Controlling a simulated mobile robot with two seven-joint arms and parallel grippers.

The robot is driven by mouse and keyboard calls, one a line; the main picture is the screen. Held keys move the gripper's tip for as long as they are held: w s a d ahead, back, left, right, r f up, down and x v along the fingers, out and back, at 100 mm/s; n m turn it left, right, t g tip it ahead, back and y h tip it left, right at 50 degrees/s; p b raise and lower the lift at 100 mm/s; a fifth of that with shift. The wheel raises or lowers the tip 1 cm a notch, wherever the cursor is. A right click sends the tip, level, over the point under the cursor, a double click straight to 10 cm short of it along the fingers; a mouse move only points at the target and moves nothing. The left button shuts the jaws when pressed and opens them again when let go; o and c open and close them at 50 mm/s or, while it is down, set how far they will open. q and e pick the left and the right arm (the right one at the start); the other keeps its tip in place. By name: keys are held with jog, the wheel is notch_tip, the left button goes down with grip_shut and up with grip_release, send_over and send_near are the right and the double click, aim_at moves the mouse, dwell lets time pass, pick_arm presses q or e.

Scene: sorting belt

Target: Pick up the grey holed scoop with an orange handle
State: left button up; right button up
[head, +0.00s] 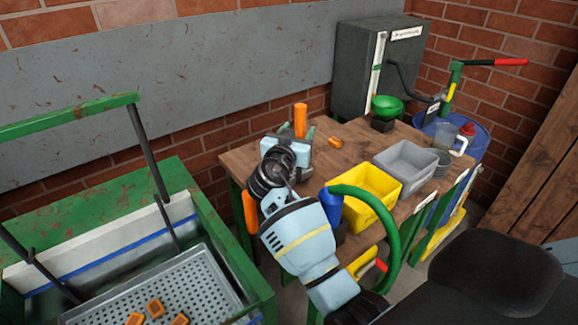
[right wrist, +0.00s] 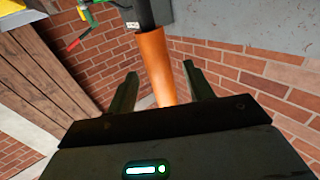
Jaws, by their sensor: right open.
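An upright orange handle (head: 300,121) stands at the back left of the wooden table, just by my right gripper (head: 311,136). In the right wrist view the orange handle (right wrist: 154,62) shows beyond and between the two dark fingers of my right gripper (right wrist: 160,74), with a dark piece at its upper end. The fingers are spread and not closed on it. The grey holed part of the scoop cannot be made out. A second orange bar (head: 250,212) shows by the table's left side, partly behind my arm. My left gripper is not in view.
A grey cabinet (head: 352,70) stands behind. At left, a green-framed basin holds a perforated tray (head: 205,277) with orange cubes.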

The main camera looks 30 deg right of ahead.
jog(key=shift+x, duration=1.05)
jog(key=shift+w+d, duration=0.1)
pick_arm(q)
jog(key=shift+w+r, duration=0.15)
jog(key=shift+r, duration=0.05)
pick_arm(e)
jog(key=shift+c, duration=0.2)
jog(key=c, duration=1)
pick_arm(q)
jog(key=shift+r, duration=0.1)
pick_arm(e)
jog(key=shift+r, duration=0.1)
